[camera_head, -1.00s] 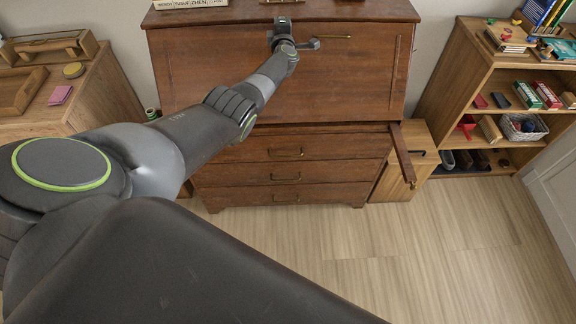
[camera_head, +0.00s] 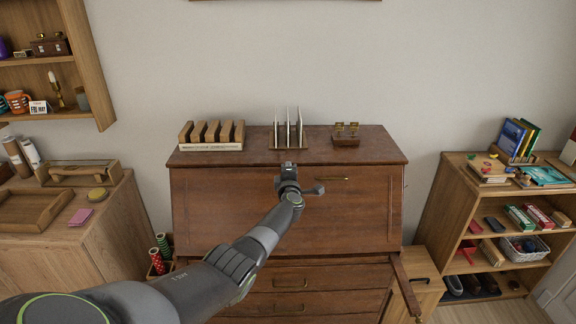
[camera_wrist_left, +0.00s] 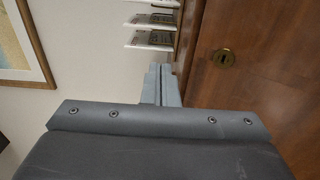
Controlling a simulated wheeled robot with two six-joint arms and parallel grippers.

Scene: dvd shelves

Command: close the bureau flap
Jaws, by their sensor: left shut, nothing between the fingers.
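The bureau (camera_head: 300,158) is dark reddish wood, with its flap (camera_head: 230,210) raised over the front below the top board. Whether a small gap remains at the flap's upper edge I cannot tell. My left gripper (camera_head: 288,168) is shut and empty at the upper middle of the flap, close to its top edge; contact is not clear. In the left wrist view the gripper fingers (camera_wrist_left: 162,85) are together beside the flap, with its brass keyhole plate (camera_wrist_left: 222,58) to the right. My right gripper is not in view.
A support arm (camera_head: 406,288) sticks out at the bureau's right. A wooden slotted rack (camera_head: 212,135), upright slim cases (camera_head: 288,130) and a small wooden stand (camera_head: 346,134) stand on top. A low cabinet (camera_head: 85,245) is left, an open shelf (camera_head: 470,190) right.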

